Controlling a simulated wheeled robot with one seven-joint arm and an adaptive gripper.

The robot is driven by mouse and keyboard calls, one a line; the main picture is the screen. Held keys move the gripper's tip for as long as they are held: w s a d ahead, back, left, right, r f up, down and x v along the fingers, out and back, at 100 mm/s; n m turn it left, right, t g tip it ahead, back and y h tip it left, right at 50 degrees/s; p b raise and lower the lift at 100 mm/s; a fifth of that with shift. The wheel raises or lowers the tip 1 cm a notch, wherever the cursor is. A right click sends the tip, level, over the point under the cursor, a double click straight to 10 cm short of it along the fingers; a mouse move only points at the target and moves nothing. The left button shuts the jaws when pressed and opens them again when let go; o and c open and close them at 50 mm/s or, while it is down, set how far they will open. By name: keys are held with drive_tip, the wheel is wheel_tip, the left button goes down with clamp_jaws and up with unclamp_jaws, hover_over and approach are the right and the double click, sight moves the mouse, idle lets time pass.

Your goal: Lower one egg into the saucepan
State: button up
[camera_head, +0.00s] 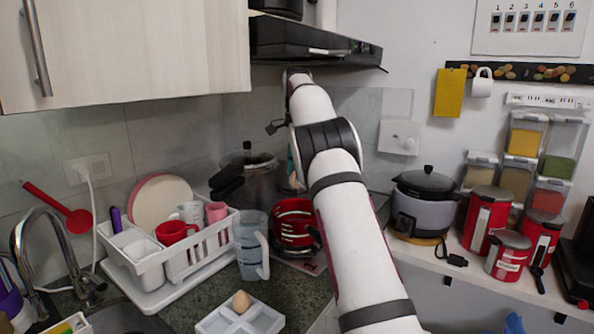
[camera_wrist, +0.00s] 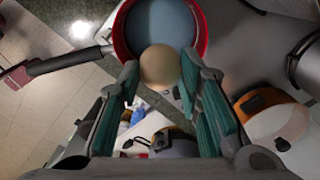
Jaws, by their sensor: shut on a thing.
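My gripper (camera_wrist: 160,78) is shut on a brown egg (camera_wrist: 160,62) in the wrist view, with the teal fingers on either side of it. Behind the egg is the red-rimmed saucepan (camera_wrist: 163,20), with a blue-grey inside and a dark handle pointing left. The egg overlaps the pan's near rim in this view, and I cannot tell its height above the pan. In the head view my arm hides the gripper and the held egg. Another egg (camera_head: 241,302) sits in the white egg tray (camera_head: 262,321) on the counter.
A white dish rack (camera_head: 160,266), a clear jug (camera_head: 248,245) and a red appliance (camera_head: 294,226) stand left of my arm. A range hood (camera_head: 310,42) hangs above. A rice cooker (camera_head: 424,205) and red canisters (camera_head: 484,215) stand right.

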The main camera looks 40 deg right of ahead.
drive_tip(key=shift+f+b, duration=1.65)
drive_tip(key=shift+f, duration=3.2)
drive_tip(key=shift+f+b, duration=1)
drive_tip(key=shift+f, duration=1.6)
drive_tip(key=o, duration=1.2)
wheel_tip(320, 180, up, 12)
